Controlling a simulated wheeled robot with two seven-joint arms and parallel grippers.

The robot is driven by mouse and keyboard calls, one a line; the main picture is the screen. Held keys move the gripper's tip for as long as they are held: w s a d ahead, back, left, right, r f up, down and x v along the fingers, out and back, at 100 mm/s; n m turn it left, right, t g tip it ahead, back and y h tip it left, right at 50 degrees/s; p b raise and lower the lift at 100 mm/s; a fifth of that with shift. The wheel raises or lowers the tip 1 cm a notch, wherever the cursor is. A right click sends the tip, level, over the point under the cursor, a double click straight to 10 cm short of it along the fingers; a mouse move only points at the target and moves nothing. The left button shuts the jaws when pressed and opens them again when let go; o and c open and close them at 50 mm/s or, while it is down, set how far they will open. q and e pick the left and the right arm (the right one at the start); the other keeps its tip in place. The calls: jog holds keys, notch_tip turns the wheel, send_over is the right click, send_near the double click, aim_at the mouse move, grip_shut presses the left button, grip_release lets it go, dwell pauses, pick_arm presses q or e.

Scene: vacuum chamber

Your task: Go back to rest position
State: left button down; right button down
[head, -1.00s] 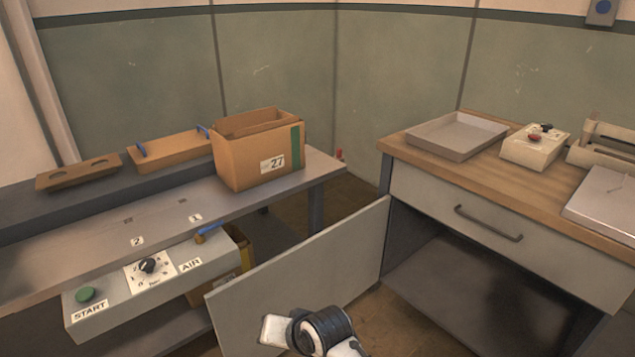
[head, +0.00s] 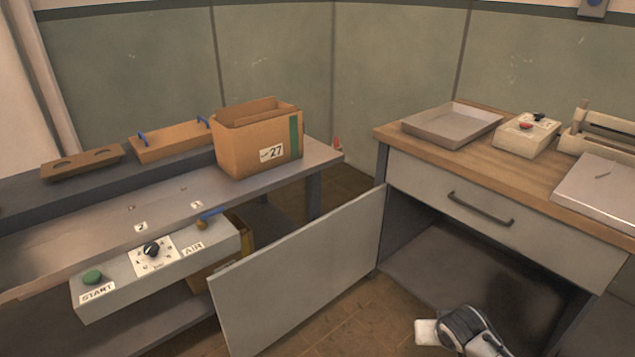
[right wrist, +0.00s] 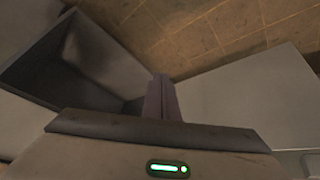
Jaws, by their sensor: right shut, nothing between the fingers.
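My right arm shows at the bottom right of the head view, in front of the open lower compartment of the wooden-topped cabinet (head: 500,205). In the right wrist view my right gripper (right wrist: 160,80) has its fingers together, with nothing held between them. It points over the floor, between the dark cabinet interior at left and a light grey panel (right wrist: 250,100) at right. The cabinet's grey door (head: 300,275) stands wide open in the head view, and the arm is apart from it in the picture. My left gripper is not in view.
A cardboard box marked 27 (head: 258,140) stands on the left bench (head: 90,230). A control box with a green START button (head: 92,277) is below it. A grey tray (head: 452,124) and a cream device (head: 527,137) sit on the cabinet top. Brown floor (head: 345,325) is clear beside the door.

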jog(key=d+r+h, duration=0.2)
jog(key=d+h, duration=0.1)
jog(key=d, duration=1.2)
jog(key=s+a+f+n+y, duration=0.2)
jog(key=s+a+f, duration=0.15)
jog(key=s, duration=0.25)
jog(key=s+a+f+n+y, duration=0.1)
jog(key=s+a+f+n, duration=0.1)
jog(key=s+a+f, duration=0.3)
jog(key=s+a+r+n+t+y, duration=0.1)
jog(key=s+a+r+n+y, duration=0.15)
jog(key=s, duration=0.55)
jog(key=s+a+r+n+t+y, duration=0.15)
jog(key=s+a, duration=0.25)
jog(key=s, duration=0.4)
jog(key=a+m, duration=0.4)
jog(key=a, duration=0.7)
jog(key=shift+w+a+r+m, duration=0.25)
jog(key=shift+w+a+m, duration=0.05)
jog(key=shift+w+m, duration=0.1)
jog(key=shift+s+d+t, duration=0.1)
jog(key=shift+t, duration=0.15)
